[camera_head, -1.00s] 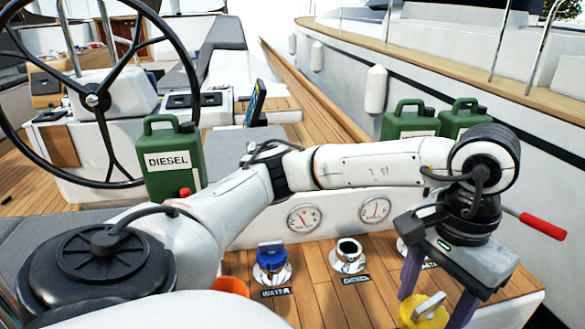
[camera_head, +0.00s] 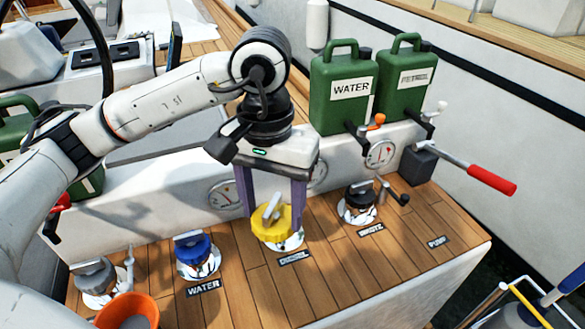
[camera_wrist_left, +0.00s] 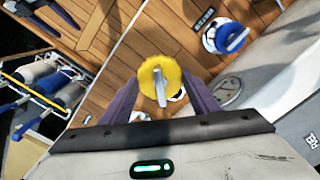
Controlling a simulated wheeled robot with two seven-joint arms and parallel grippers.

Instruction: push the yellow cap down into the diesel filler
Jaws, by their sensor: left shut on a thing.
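The yellow cap (camera_head: 271,224), with a grey handle bar on top, is between the two purple fingers of my left gripper (camera_head: 271,218). It also shows in the left wrist view (camera_wrist_left: 159,80) between the fingertips. The gripper is shut on it and points down. The chrome diesel filler (camera_head: 291,243) lies under the cap, its flange showing at the cap's lower right. The cap hides the filler's opening. I cannot tell whether the cap touches the filler or sits slightly above it.
The blue-capped water filler (camera_head: 194,248) stands left of the diesel filler; the dark-capped waste filler (camera_head: 360,200) stands right. A red-handled pump lever (camera_head: 480,175) is further right. Green cans (camera_head: 340,95) stand behind. An orange cup (camera_head: 130,310) is front left. Bare planks lie in front.

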